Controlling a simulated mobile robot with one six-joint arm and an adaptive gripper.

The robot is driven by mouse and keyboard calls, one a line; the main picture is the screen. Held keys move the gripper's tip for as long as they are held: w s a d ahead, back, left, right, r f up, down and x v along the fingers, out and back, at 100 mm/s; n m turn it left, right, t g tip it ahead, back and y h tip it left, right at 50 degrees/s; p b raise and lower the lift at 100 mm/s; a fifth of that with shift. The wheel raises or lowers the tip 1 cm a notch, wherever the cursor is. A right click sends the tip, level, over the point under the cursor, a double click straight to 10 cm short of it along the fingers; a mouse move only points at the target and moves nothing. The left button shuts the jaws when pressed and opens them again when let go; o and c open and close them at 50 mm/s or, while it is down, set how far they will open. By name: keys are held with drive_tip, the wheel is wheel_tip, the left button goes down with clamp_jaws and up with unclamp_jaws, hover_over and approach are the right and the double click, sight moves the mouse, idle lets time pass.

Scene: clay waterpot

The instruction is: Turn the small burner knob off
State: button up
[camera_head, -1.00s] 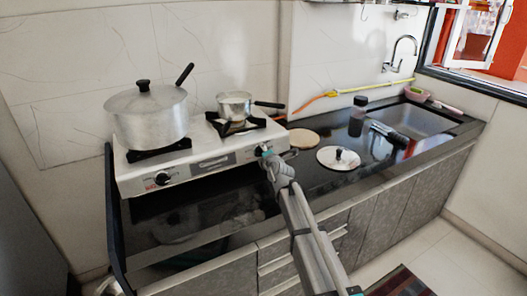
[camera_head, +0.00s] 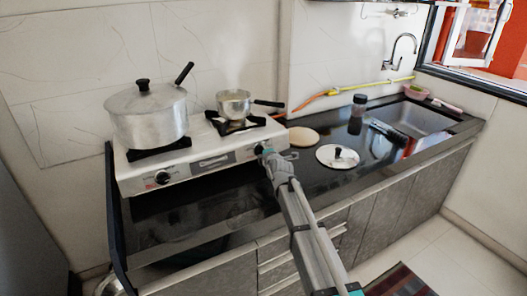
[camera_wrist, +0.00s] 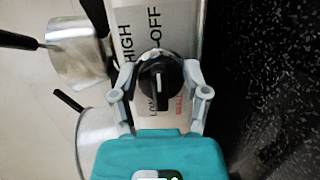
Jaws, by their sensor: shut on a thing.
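The small burner knob (camera_wrist: 159,84) is black and round with a white mark that runs roughly up and down in the wrist view. It sits on the front panel of the silver stove (camera_head: 210,162), beside printed HIGH, OFF and LOW labels. My gripper (camera_wrist: 160,76) has one grey finger on each side of the knob and is shut on it. In the head view my gripper (camera_head: 264,151) is at the right end of the stove front and partly hides the knob.
A large lidded pot (camera_head: 148,117) and a small pan (camera_head: 234,104) stand on the burners, handles sticking out to the right. A second knob (camera_head: 162,177) is at left. A loose lid (camera_head: 335,160), wooden disc (camera_head: 302,137) and bottle (camera_head: 357,112) are on the black counter.

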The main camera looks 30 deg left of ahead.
drive_tip(key=shift+s, duration=0.1)
drive_tip(key=o, duration=1.2)
drive_tip(key=shift+c, duration=0.2)
drive_tip(key=shift+d, duration=0.1)
